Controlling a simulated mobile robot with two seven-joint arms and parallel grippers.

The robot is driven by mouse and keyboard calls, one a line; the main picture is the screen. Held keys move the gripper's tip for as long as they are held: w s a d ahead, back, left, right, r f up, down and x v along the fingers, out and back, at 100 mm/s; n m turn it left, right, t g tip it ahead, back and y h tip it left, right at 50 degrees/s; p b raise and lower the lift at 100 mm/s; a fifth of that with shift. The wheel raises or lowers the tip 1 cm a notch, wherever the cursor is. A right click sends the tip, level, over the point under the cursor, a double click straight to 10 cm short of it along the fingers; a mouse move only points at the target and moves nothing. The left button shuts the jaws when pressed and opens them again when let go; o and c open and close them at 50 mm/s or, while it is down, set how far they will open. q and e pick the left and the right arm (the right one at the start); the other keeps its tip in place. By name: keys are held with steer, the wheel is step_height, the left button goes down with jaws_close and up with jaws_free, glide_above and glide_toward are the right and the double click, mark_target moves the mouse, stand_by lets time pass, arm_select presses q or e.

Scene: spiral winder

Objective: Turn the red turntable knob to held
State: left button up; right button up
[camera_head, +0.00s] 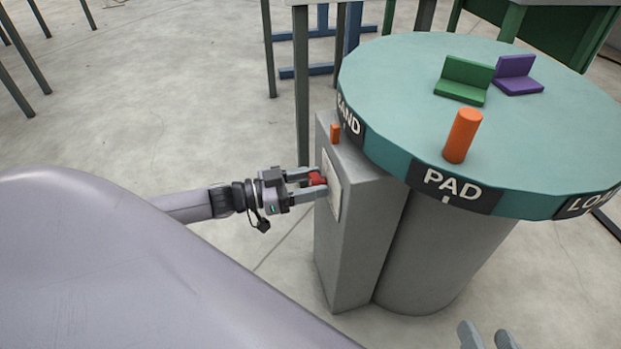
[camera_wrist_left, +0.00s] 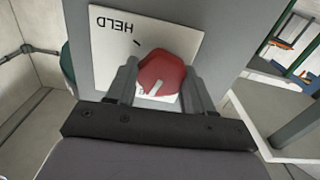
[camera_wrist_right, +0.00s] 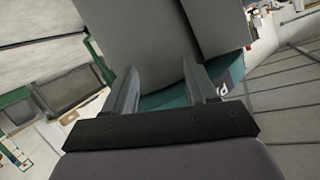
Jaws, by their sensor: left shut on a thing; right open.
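The red knob (camera_wrist_left: 163,76) sits on a white plate (camera_wrist_left: 108,62) marked HELD, on the side of a grey box (camera_head: 362,235) beside the turntable (camera_head: 400,80). In the left wrist view HELD reads upside down, with a black tick near the word. The knob's pale pointer line faces the bottom of that view, away from the HELD tick. My left gripper (camera_head: 316,184) is shut on the knob, one finger on each side; it also shows in the left wrist view (camera_wrist_left: 163,88). My right gripper (camera_head: 487,338) is open and empty at the bottom of the head view.
The round teal turntable carries an orange peg (camera_head: 462,135), a green bracket (camera_head: 464,80) and a purple bracket (camera_head: 517,75). Its rim shows PAD and other partly cut labels. An orange pointer (camera_head: 335,133) stands on the box top.

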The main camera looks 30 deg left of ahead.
arm_select(q)
steer(key=shift+m+p, duration=0.3)
steer(key=shift+m, duration=1.1)
steer(key=shift+m+p, duration=0.35)
steer(key=shift+m, duration=0.55)
steer(key=m, duration=0.3)
steer(key=shift+s+d+m, duration=0.1)
steer(key=shift+m, duration=0.2)
steer(key=m, duration=0.4)
steer(key=m+b, duration=0.1)
steer(key=m, duration=0.7)
steer(key=shift+s+d+f+m, duration=0.1)
steer(key=shift+f+m, duration=0.2)
steer(key=shift+f, duration=0.05)
arm_select(e)
steer(key=shift+w+a+r, duration=0.2)
steer(key=shift+w+a, duration=0.05)
steer(key=shift+w, duration=0.05)
steer(key=shift+s+d+f, duration=0.15)
steer(key=shift+s, duration=0.1)
